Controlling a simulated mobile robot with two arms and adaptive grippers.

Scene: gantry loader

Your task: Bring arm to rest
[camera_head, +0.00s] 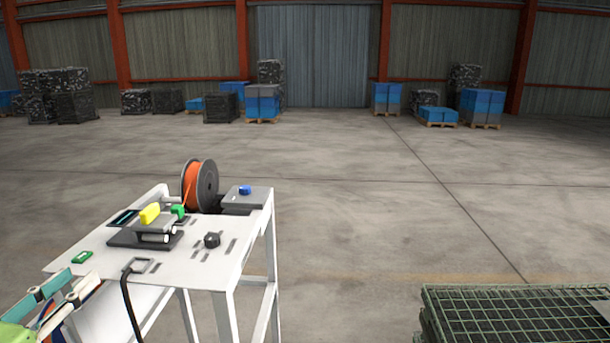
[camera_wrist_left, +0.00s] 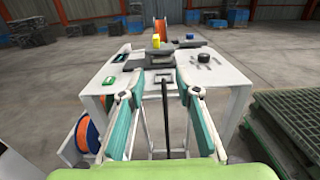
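My left gripper (camera_head: 72,292) comes in at the lower left of the head view, beside the front edge of a white table (camera_head: 205,262). In the left wrist view its two teal fingers (camera_wrist_left: 157,82) stand wide apart, with nothing held between them. A black cable hangs from a grey bracket (camera_head: 138,266) at the table's front edge; the bracket also shows between the fingers in the wrist view. My right gripper is in neither view.
The table bears an orange spool (camera_head: 190,185), a dark fixture with a yellow block (camera_head: 150,213), a box with a blue button (camera_head: 245,190) and a black knob (camera_head: 212,240). A green mesh crate (camera_head: 520,312) stands at lower right. The floor between is clear.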

